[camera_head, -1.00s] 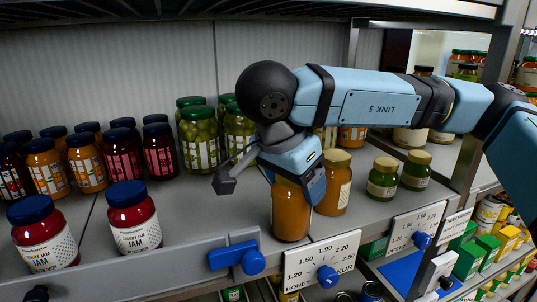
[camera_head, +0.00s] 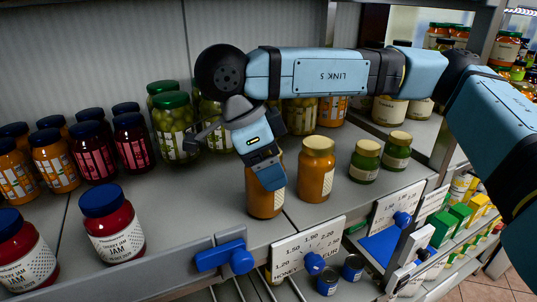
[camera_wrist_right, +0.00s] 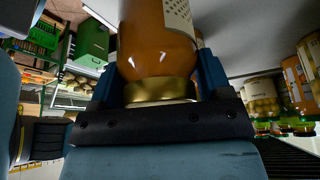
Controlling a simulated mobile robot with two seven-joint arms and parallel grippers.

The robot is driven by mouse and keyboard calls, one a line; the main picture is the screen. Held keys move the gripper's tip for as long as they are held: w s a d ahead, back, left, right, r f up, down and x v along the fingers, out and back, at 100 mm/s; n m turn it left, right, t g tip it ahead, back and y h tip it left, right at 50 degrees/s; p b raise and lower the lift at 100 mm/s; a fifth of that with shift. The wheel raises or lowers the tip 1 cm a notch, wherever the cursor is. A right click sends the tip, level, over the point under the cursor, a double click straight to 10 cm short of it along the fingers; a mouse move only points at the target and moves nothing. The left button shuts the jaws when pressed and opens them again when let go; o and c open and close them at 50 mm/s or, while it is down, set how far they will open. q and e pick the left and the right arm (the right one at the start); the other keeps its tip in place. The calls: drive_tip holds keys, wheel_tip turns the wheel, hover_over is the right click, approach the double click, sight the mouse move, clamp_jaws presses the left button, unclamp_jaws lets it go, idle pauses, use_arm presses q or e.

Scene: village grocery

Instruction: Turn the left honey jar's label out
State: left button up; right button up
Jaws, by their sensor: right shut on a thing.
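The left honey jar (camera_head: 262,200) is amber and upright near the shelf's front edge. My right gripper (camera_head: 264,170) is shut on its top from above, hiding the lid in the head view. The other honey jar (camera_head: 314,172), gold-lidded, stands just to the right. My left gripper is out of view.
Red jam jars (camera_head: 112,228) with blue lids stand at the left front. Green jars (camera_head: 172,125) stand behind the gripper, and small green jars (camera_head: 365,162) to the right. A price card (camera_head: 308,248) and blue clip (camera_head: 225,256) sit on the front edge.

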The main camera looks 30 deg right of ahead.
drive_tip(key=m+g, duration=0.1)
drive_tip(key=m, duration=0.2)
drive_tip(key=m+g+y, duration=0.1)
drive_tip(key=m, duration=0.2)
drive_tip(key=shift+s+y+b, duration=0.1)
drive_tip(key=shift+y+b, duration=0.2)
drive_tip(key=shift+b, duration=0.05)
drive_tip(key=shift+a+f, duration=0.1)
drive_tip(key=shift+f, duration=0.15)
drive_tip(key=o, duration=1.4)
drive_tip(key=shift+s, duration=0.1)
drive_tip(key=shift+o, duration=0.2)
drive_tip(key=v, duration=0.7)
drive_tip(key=shift+a+r+b, duration=0.15)
drive_tip(key=shift+r+b, duration=0.1)
drive_tip(key=shift+b, duration=0.1)
